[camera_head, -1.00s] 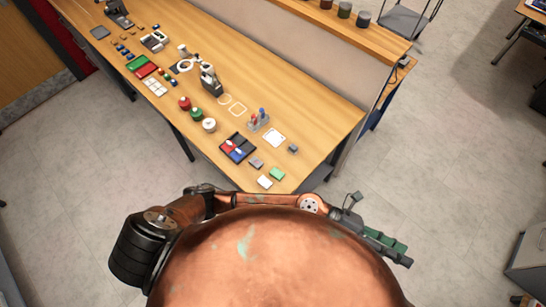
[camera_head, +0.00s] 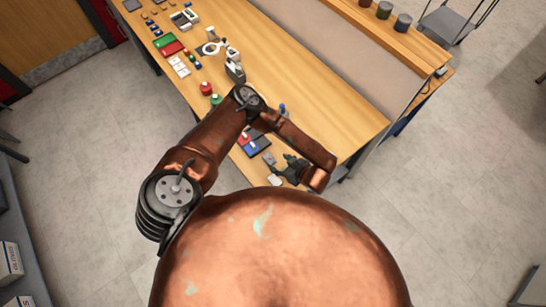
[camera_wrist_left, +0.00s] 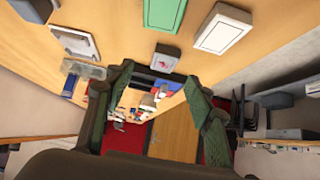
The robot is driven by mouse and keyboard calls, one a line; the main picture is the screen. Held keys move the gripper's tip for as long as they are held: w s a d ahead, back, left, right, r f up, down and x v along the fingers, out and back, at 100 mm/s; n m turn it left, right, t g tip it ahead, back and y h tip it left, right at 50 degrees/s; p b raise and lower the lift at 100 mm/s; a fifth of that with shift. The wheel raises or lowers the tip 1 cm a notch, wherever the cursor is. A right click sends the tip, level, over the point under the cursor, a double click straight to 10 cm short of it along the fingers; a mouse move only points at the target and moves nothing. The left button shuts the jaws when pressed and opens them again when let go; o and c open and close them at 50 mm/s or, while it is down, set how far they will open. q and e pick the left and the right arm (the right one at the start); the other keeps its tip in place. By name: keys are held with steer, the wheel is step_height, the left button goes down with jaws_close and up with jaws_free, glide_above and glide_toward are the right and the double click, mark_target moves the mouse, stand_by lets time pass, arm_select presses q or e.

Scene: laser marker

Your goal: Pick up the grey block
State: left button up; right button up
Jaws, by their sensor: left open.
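The grey block (camera_wrist_left: 166,58), a small flat piece with a red mark, lies on the table just beyond my left gripper (camera_wrist_left: 158,78) in the left wrist view. The two green fingers are spread apart with nothing between them, and the block is not touched. In the head view, my left gripper (camera_head: 290,168) is over the table's near end, and the grey block (camera_head: 268,158) shows just left of it. My right gripper is not in view.
A green block (camera_wrist_left: 163,12) and a white block (camera_wrist_left: 222,32) lie near the grey one. A dark blue-grey block (camera_wrist_left: 30,8), a white pad (camera_wrist_left: 75,42) and a clear holder (camera_wrist_left: 84,70) are to the left. A red and blue tray (camera_wrist_left: 168,84) lies behind.

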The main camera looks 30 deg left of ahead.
mark_target(270, 159)
arm_select(q)
steer(key=shift+a+f, duration=0.6)
steer(key=shift+a, duration=0.15)
steer(key=p+x, duration=0.2)
steer(key=x, duration=0.2)
steer(key=shift+a+f, duration=0.15)
steer(key=shift+a, duration=0.05)
steer(key=shift+a+f, duration=0.15)
steer(key=shift+f, duration=0.1)
steer(key=shift+c, duration=0.3)
steer(key=c, duration=1.2)
steer(key=shift+r, duration=0.1)
